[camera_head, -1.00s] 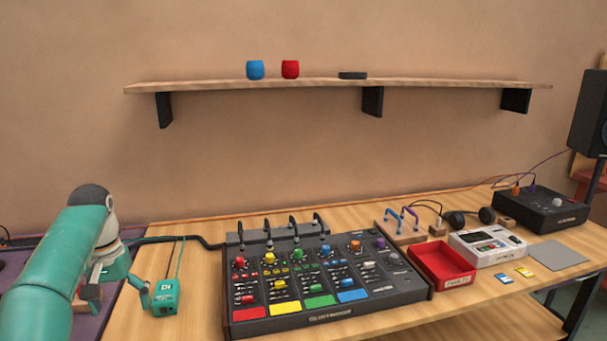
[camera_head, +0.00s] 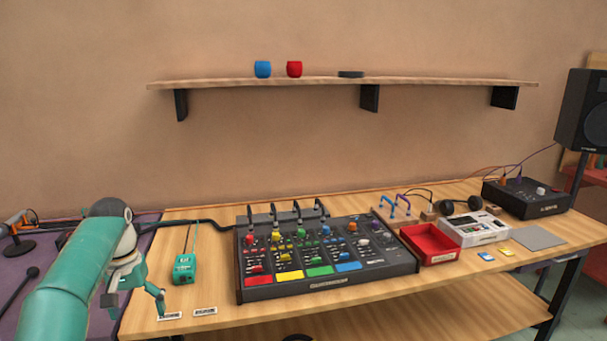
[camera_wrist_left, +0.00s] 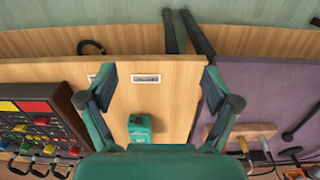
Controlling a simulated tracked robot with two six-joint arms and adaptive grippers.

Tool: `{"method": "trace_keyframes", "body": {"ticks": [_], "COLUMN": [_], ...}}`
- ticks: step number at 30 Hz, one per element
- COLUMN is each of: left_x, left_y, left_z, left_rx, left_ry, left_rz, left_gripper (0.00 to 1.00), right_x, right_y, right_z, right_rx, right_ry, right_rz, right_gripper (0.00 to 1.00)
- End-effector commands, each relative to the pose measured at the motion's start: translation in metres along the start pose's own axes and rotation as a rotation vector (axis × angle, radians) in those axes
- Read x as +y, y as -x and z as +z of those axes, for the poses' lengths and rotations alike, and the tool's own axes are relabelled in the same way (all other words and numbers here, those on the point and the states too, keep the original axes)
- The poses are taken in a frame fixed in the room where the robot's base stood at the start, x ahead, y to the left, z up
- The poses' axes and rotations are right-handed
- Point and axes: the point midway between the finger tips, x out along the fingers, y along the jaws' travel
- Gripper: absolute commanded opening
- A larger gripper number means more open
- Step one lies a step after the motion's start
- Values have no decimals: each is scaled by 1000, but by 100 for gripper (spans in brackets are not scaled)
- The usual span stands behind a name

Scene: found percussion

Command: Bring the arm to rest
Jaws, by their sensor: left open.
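My left arm, teal, comes in from the left in the head view. The teal box (camera_wrist_left: 140,128) shows below the fingertips there. One white label (camera_wrist_left: 146,79) lies on the table beyond the gap. My right gripper is in neither view.
A black mixer (camera_head: 325,262) with coloured pads fills the table middle. A red tray (camera_head: 431,245) and a white device (camera_head: 473,229) stand to its right. A wall shelf (camera_head: 340,82) holds a blue and a red cup.

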Motion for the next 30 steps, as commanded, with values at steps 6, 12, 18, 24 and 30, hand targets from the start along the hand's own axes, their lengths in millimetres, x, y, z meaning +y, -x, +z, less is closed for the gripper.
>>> {"method": "trace_keyframes", "body": {"ticks": [6, 12, 18, 24, 30], "left_x": [19, 46, 94, 138, 164], "left_y": [-40, -96, -179, -250, -285], "left_z": [-9, -9, 24, 100, 204], "left_rx": [1, 3, 1, -2, -12], "left_ry": [-51, -106, -155, -151, -98], "left_rz": [24, 67, 158, 257, 324], "left_gripper": [89, 89, 89, 89, 89], "right_x": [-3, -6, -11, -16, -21], "right_y": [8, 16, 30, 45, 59], "right_z": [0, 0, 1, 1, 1], "right_rx": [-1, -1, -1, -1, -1], "right_ry": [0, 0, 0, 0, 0], "right_rz": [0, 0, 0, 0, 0], "right_gripper": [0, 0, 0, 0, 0]}}
